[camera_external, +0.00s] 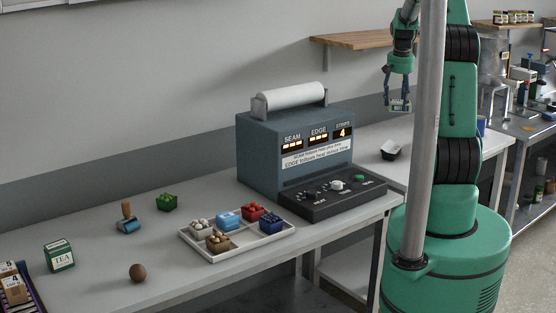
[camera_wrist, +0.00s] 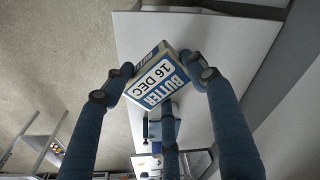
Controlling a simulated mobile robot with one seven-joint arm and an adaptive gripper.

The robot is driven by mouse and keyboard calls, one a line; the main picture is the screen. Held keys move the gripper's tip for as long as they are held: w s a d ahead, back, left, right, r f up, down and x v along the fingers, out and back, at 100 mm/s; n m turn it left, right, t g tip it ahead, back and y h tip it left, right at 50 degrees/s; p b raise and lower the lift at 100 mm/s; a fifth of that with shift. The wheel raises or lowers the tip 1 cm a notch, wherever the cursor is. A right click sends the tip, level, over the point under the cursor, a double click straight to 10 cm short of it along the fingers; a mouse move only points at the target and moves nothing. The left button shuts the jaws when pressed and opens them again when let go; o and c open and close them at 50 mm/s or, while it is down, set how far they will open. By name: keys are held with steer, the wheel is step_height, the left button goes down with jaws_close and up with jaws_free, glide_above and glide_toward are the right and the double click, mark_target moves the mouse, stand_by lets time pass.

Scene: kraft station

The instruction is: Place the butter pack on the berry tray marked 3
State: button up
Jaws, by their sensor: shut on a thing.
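My gripper (camera_external: 398,105) hangs above the right part of the bench, right of the grey sealing machine. In the wrist view my gripper (camera_wrist: 165,82) has its fingers closed around the butter pack (camera_wrist: 158,88), a white and blue box printed BUTTER and 16 DEC, held tilted. In the external view the pack is too small to make out clearly between the fingers. Small coloured trays with round contents, including red (camera_external: 252,213), dark blue (camera_external: 270,223) and tan (camera_external: 217,241), stand in a white carrier (camera_external: 248,245). A green one (camera_external: 167,202) stands behind it. No number 3 is readable.
The sealing machine (camera_external: 270,150) with its knob panel (camera_external: 330,200) stands between my gripper and the carrier. A small white dish (camera_external: 390,149) lies on the bench below my gripper.

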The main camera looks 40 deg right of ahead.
mark_target(386, 149)
step_height(386, 149, down, 17)
steer(key=shift+w+d, duration=0.1)
steer(key=shift+w, duration=0.05)
steer(key=w+d, duration=0.3)
steer(key=w, duration=0.1)
steer(key=w+d+f, duration=0.1)
steer(key=w+d, duration=0.2)
steer(key=w, duration=0.1)
steer(key=w+d+p, duration=0.1)
steer(key=w+d, duration=0.2)
steer(key=w, duration=0.1)
steer(key=shift+w+d+f, duration=0.15)
steer(key=shift+w+d, duration=0.15)
steer(key=shift+d, duration=0.05)
steer(key=shift+f, duration=0.1)
stand_by(0.3)
steer(key=shift+f, duration=1.65)
steer(key=shift+f, duration=0.1)
steer(key=o, duration=1.4)
steer(key=shift+c, duration=0.2)
